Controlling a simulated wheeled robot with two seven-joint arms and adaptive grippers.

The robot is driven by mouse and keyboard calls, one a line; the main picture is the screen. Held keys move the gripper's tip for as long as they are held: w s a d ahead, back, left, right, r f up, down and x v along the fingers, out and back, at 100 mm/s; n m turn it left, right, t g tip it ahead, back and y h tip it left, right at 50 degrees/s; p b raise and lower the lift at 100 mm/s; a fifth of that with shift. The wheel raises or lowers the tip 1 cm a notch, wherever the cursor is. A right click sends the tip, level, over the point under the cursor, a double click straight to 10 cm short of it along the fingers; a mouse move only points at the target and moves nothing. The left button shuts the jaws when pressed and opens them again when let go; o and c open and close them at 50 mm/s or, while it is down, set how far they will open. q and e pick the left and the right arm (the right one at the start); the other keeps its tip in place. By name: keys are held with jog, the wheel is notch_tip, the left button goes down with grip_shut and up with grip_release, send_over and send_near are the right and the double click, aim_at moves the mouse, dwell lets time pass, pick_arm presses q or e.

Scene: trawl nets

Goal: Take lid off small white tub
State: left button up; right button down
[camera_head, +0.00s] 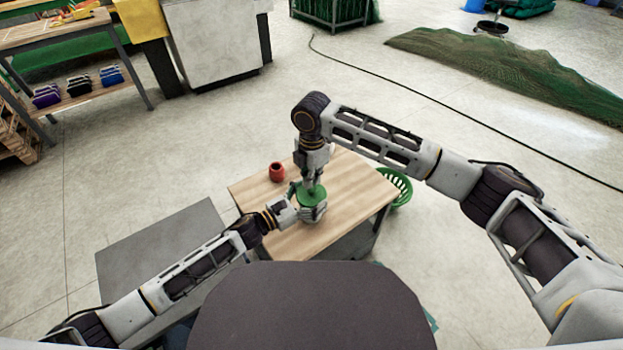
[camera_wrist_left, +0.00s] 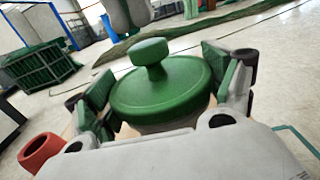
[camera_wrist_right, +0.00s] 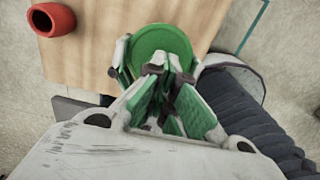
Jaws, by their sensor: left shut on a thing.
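The small tub (camera_wrist_left: 165,127) has a round green lid (camera_wrist_left: 165,92) with a mushroom-shaped knob (camera_wrist_left: 150,52). The lid sits level on the tub, and most of the pale body is hidden. In the head view the lid (camera_head: 310,195) is near the middle of the small wooden table. My left gripper (camera_head: 308,207) is shut around the tub from its left side. My right gripper (camera_head: 312,183) points down over the lid. In the right wrist view its two fingers (camera_wrist_right: 168,75) are a narrow gap apart above the lid and hide the knob. In the left wrist view the knob stands clear.
A red cup (camera_head: 277,172) stands on the wooden table (camera_head: 345,185) behind and left of the tub. A green basket (camera_head: 397,188) is beside the table's right edge. A grey surface (camera_head: 160,250) lies at the left. The table's right side is clear.

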pick_arm(q)
jog(key=shift+r, duration=0.1)
pick_arm(e)
jog(key=c, duration=2.2)
grip_release()
jog(key=o, duration=0.5)
jog(key=shift+f, duration=0.1)
jog(key=shift+r, duration=6.05)
pick_arm(q)
jog(key=o, duration=1.3)
jog(key=shift+o, duration=0.2)
